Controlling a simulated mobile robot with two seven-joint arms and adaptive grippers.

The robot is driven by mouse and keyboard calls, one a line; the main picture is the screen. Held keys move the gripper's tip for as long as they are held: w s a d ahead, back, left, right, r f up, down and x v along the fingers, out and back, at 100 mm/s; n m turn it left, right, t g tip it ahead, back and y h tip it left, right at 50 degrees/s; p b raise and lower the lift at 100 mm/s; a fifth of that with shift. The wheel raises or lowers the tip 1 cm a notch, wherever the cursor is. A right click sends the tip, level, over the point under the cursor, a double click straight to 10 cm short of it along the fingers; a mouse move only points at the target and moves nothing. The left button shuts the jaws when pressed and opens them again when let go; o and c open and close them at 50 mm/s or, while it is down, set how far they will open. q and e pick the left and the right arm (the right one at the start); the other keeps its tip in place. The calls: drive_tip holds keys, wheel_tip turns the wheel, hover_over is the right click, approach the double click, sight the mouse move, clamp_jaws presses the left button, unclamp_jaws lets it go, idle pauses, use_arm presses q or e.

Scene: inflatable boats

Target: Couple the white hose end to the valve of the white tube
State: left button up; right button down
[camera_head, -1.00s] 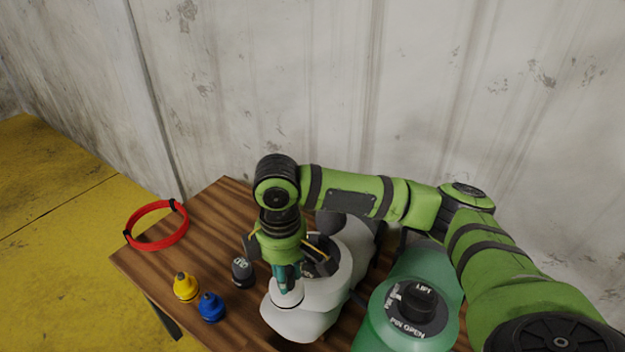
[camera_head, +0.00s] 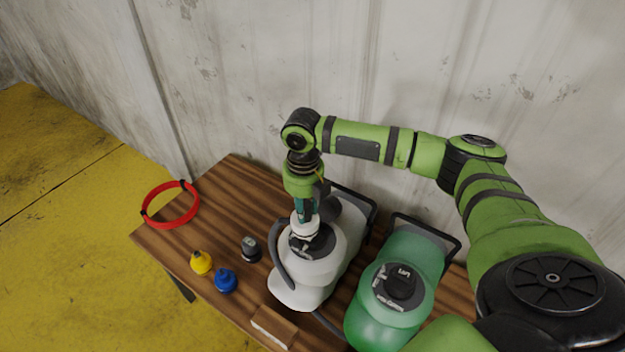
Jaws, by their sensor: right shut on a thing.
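The white tube (camera_head: 305,288) lies on the wooden table, with its black round valve (camera_head: 325,246) on top. My right gripper (camera_head: 305,220) points down over the valve and is shut on the white hose end (camera_head: 303,230). The white hose end is at the upper left part of the valve; I cannot tell whether it is seated or just above it. A dark grey hose (camera_head: 277,262) curves along the left side of the white tube. My left gripper is not in view.
A green tube (camera_head: 384,315) with a black valve (camera_head: 400,284) lies at right. Yellow (camera_head: 201,263), blue (camera_head: 225,281) and dark (camera_head: 251,249) nozzles stand at left, near a red ring (camera_head: 171,206). A wooden block (camera_head: 274,327) is at the front edge. The table's back left is clear.

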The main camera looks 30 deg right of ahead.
drive_tip(key=n, duration=0.1)
drive_tip(key=d+r+n+p, duration=0.1)
drive_tip(key=n, duration=0.1)
drive_tip(key=shift+w+d+r+p, duration=0.3)
drive_tip(key=shift+w+d+r+n+p, duration=0.15)
drive_tip(key=shift+d+n+p, duration=0.35)
drive_tip(key=shift+n, duration=0.7)
wheel_tip(320, 180, down, 5)
drive_tip(key=b, duration=0.5)
drive_tip(key=shift+d+b, duration=0.1)
drive_tip(key=shift+b, duration=0.2)
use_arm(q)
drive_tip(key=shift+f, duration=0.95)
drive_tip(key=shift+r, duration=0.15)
use_arm(e)
drive_tip(key=shift+p, duration=0.55)
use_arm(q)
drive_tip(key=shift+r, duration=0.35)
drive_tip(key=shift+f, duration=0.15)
use_arm(e)
drive_tip(key=shift+f, duration=0.2)
